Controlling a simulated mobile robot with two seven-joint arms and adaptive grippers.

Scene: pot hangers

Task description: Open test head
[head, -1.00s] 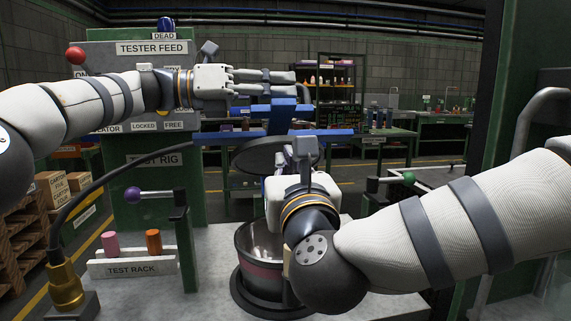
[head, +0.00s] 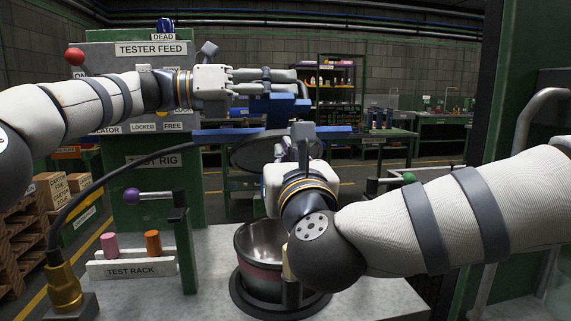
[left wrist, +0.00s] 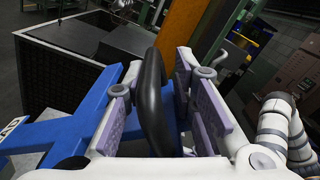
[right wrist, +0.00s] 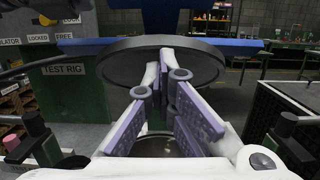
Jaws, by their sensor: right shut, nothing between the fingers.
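The test head is a blue frame (head: 275,105) with a dark round lid (head: 258,151), raised and tilted above an open metal pot (head: 262,245). The lid's dark disc fills the middle of the right wrist view (right wrist: 165,65). My left gripper (head: 294,82) is at the blue frame's top. In the left wrist view, its fingers stand apart on either side of a black curved handle (left wrist: 153,105), with gaps visible. My right gripper (head: 302,132) is shut and empty, its tips in front of or against the disc; I cannot tell whether they touch.
A test rack (head: 133,264) with a pink and an orange plug stands at the left. A purple-knobbed lever (head: 135,195) and a black hose (head: 75,205) are near it. A green-knobbed lever (head: 408,178) is at the right. The green test rig column (head: 150,190) rises behind.

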